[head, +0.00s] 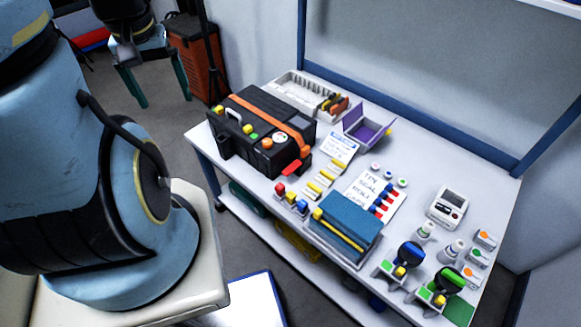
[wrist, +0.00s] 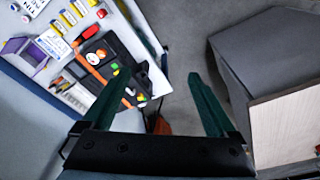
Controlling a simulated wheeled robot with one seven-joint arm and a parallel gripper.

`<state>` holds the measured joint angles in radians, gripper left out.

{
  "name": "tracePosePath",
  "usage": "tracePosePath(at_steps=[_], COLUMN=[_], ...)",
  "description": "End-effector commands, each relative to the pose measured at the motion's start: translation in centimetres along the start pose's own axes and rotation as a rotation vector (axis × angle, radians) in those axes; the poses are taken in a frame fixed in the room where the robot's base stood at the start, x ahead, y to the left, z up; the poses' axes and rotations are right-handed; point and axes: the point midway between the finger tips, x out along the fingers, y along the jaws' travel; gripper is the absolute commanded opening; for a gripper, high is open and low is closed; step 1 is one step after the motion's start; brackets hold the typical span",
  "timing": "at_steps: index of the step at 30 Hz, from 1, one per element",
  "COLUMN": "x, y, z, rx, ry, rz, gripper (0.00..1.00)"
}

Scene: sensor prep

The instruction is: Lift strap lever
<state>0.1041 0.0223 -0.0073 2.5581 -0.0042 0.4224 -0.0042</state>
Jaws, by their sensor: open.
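A black case (head: 243,139) stands at the left end of the white table, with an orange strap (head: 287,127) across its top. A red lever (head: 294,166) sticks out at the strap's front end, low on the case's near right side. The case (wrist: 122,58) also shows in the wrist view, left of and partly behind my left finger; the strap (wrist: 98,73) shows there too. My gripper (head: 165,102) is open and empty, in the air left of the table and apart from the case. Its green fingers also show in the wrist view (wrist: 158,77).
A white bin (head: 290,88) stands behind the case and a purple open box (head: 368,132) to its right. Several small colored blocks lie beside the case. A blue box (head: 346,222) stands at the table's front. An orange cabinet (head: 193,55) stands behind my gripper.

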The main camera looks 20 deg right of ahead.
Motion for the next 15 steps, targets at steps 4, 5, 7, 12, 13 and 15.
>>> tracePosePath(at_steps=[4, 5, 7, 12, 13, 15], x=[3.0, 4.0, 6.7, 13.5, 14.7, 17.4], y=[1.7, 2.3, 4.3, 10.4, 11.5, 14.3], z=[-0.8, -1.1, -1.8, -3.2, -3.2, -3.4], rx=[0.087, 0.118, 0.209, 0.464, 0.507, 0.611], ry=[-0.014, -0.019, -0.035, -0.069, -0.077, -0.088], rz=[0.003, 0.003, 0.007, 0.02, 0.023, 0.031], gripper=[0.74, 0.71, 0.63, 0.45, 0.45, 0.45])
